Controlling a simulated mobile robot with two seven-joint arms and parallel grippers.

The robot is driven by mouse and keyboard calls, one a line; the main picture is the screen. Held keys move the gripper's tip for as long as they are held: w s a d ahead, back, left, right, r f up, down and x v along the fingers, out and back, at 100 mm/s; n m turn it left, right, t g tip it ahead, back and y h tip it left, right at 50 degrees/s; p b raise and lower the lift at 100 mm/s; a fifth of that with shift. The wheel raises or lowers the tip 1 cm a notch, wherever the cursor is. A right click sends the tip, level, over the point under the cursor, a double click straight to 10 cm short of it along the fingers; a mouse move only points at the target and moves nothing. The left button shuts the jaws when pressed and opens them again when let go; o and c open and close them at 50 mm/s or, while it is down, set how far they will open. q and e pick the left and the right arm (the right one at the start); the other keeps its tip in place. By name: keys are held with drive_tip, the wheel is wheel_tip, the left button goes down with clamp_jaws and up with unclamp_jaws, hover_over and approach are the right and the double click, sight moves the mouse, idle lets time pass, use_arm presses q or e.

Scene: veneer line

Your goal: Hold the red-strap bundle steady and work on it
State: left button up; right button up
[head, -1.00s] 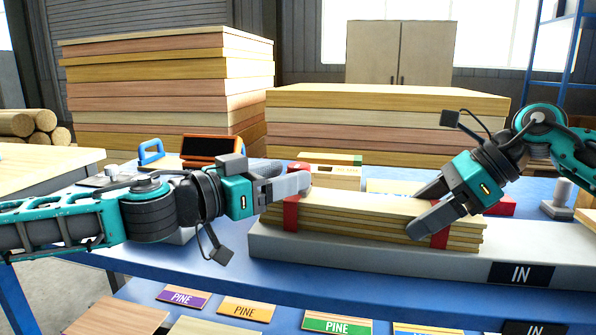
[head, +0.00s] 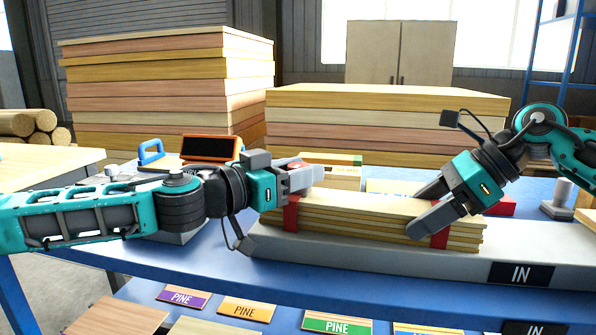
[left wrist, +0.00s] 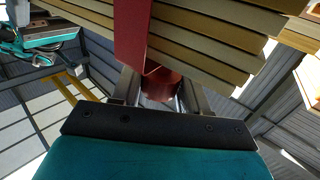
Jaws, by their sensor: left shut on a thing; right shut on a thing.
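The bundle of thin pale boards (head: 350,225) lies on the grey IN tray (head: 440,260), with a red strap near each end. The left strap (head: 291,212) also shows in the left wrist view (left wrist: 131,35). My right gripper (head: 428,205) is shut on the bundle near its right strap (head: 440,238). My left gripper (head: 312,177) is at the bundle's left end, by the left strap. It is shut on a small red rounded thing (left wrist: 158,85), mostly hidden by the fingers; I cannot tell exactly what it is.
Tall board stacks (head: 165,85) stand behind the blue table (head: 330,285). An orange-framed screen (head: 210,149) and a blue-handled tool (head: 150,152) sit at the back left. A grey stand (head: 562,200) is at the right. Labelled boards lie on the lower shelf.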

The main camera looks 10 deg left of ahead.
use_arm(q)
drive_tip(key=c, duration=0.3)
drive_tip(key=shift+f+m+g+h, duration=0.1)
drive_tip(key=shift+m+g+h, duration=0.2)
drive_tip(key=shift+h, duration=0.1)
drive_tip(key=m+g+h, duration=0.2)
drive_tip(key=g, duration=0.1)
drive_tip(key=m+g+h, duration=0.2)
drive_tip(key=m+g, duration=0.1)
drive_tip(key=shift+w+g+h, duration=0.15)
drive_tip(key=shift+g+h, duration=0.25)
drive_tip(key=m+g+h, duration=0.1)
drive_tip(key=m+g, duration=0.3)
drive_tip(key=g, duration=0.1)
drive_tip(key=shift+m+g, duration=1.05)
drive_tip(key=shift+g, duration=0.65)
drive_tip(key=shift+m+g, duration=1.05)
drive_tip(key=shift+g, duration=0.65)
drive_tip(key=shift+m+g+y, duration=0.4)
drive_tip(key=shift+g, duration=0.3)
drive_tip(key=o, duration=0.9)
